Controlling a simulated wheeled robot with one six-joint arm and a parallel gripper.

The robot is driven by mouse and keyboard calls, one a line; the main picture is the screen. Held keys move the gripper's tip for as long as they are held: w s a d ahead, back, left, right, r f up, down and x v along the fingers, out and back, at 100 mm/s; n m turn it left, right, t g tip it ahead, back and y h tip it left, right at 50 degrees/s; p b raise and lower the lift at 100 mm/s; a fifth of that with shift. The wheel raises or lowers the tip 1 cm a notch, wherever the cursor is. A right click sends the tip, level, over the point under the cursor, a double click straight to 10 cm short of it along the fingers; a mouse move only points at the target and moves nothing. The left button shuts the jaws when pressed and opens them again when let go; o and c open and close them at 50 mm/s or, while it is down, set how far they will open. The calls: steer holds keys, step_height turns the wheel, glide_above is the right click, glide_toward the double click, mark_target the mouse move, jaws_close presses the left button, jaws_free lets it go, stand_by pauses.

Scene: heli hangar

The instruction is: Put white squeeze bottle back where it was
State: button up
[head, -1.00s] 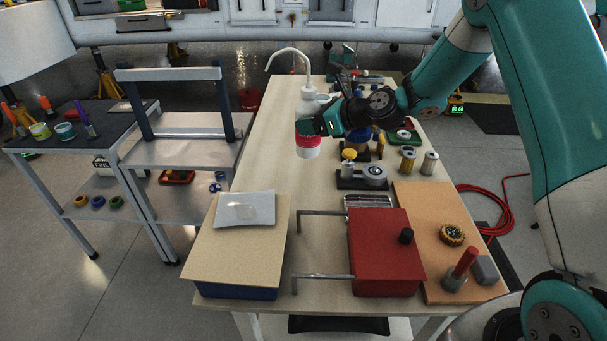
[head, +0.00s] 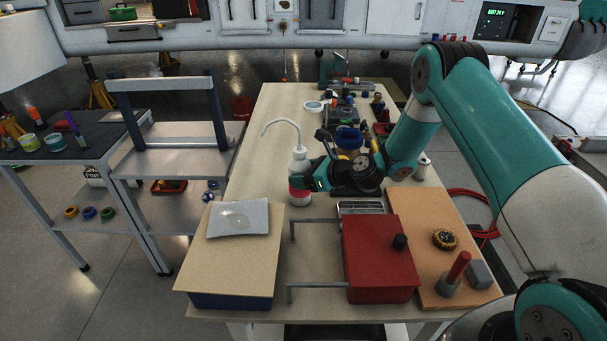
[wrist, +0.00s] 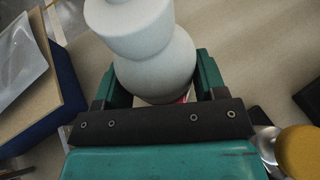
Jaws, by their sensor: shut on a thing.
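The white squeeze bottle (head: 299,162) has a long bent spout and a red band near its base. It is upright over the workbench, left of centre in the head view. My gripper (head: 309,179) is shut on it from the right, around its lower body. In the wrist view the white bottle (wrist: 155,60) sits between the two green fingers of my gripper (wrist: 155,85). The bottle's base is near the bench top; I cannot tell whether it touches.
In front stand a blue box with a tan lid (head: 228,270) bearing a clear bag (head: 238,218), and a red box (head: 378,262) beside metal bars. An orange board (head: 440,240) lies at the right. Behind the bottle, the bench's left side (head: 275,110) is clear.

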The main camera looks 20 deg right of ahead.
steer(key=shift+f, duration=0.15)
steer(key=o, duration=0.7)
